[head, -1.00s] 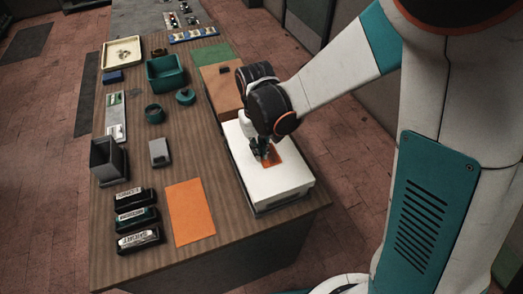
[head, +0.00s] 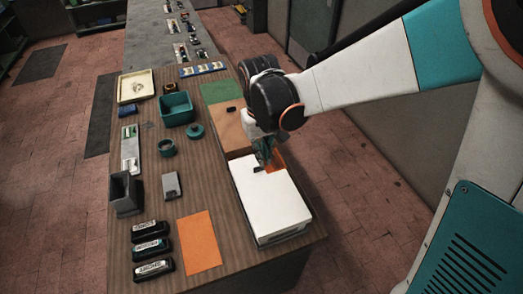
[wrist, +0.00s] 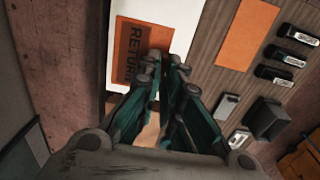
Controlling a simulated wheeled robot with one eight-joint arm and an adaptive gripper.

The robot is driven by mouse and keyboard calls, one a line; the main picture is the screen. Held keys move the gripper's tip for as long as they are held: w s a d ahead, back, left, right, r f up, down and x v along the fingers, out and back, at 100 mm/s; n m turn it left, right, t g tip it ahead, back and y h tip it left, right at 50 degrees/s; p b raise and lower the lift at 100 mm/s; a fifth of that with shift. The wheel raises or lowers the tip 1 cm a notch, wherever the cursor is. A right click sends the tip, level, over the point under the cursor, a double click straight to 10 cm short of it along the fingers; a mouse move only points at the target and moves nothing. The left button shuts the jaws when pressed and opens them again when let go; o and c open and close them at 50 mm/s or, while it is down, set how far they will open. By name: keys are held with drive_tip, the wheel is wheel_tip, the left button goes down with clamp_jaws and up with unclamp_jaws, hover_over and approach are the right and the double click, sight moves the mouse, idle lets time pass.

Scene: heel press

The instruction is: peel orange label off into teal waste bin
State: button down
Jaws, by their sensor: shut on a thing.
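The orange label (head: 278,160) is at my gripper (head: 266,155), by the far end of the white box (head: 270,203). In the wrist view, the label (wrist: 130,52) shows dark "RETURN" lettering, and one edge meets my fingertips (wrist: 166,62). My gripper is shut on the label. The bare white top of the box shows in the head view; whether any part of the label still touches it is unclear. The teal waste bin (head: 178,110) stands open on the table, left of and beyond my gripper. The fingers hide part of the label.
A brown box (head: 231,130) and green mat (head: 220,91) lie beyond the white box. An orange sheet (head: 199,242), several dark stampers (head: 151,249), a dark grey bin (head: 126,193), a teal roll (head: 194,130) and a cream tray (head: 135,87) occupy the table. Bare wood separates them.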

drive_tip(key=shift+r+p, duration=1.3)
drive_tip(key=shift+r, duration=1.3)
drive_tip(key=shift+f, duration=0.1)
